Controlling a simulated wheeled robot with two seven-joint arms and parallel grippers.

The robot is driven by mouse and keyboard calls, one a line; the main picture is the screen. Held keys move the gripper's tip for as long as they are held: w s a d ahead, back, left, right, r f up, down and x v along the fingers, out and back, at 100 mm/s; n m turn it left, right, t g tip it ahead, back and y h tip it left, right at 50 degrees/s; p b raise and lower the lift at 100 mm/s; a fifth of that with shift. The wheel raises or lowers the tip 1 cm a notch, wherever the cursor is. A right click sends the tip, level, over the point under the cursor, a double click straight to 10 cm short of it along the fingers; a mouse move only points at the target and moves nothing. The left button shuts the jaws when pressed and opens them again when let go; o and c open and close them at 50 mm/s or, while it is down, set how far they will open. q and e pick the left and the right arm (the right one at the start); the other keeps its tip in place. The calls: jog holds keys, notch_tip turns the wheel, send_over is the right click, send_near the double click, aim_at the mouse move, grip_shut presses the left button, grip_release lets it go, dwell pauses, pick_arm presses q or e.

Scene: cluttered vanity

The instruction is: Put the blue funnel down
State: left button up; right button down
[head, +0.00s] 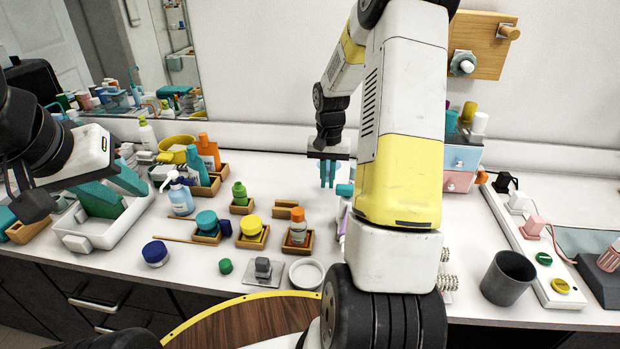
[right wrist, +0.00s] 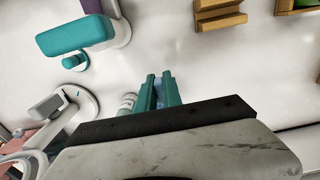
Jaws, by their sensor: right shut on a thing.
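My right gripper (head: 328,183) hangs pointing down over the back middle of the counter, with its teal fingers close together. In the right wrist view its fingers (right wrist: 161,92) are nearly side by side. It is shut on the blue funnel, whose outline I cannot tell apart from the teal fingers in either view. My left gripper (head: 116,192) is at the left, over the white tray. Its two teal fingers stand apart and I see nothing between them.
The white counter (head: 350,270) holds small wooden stands with jars and bottles left of my right gripper. A white dish (head: 306,273) is near the front edge. A dark cup (head: 507,278) and a power strip (head: 530,250) stand at right. Clear counter shows left of the gripper.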

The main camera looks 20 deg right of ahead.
aim_at(326, 201)
jog(key=shift+f, duration=2.25)
jog(key=shift+f, duration=0.15)
jog(key=c, duration=1.5)
grip_release()
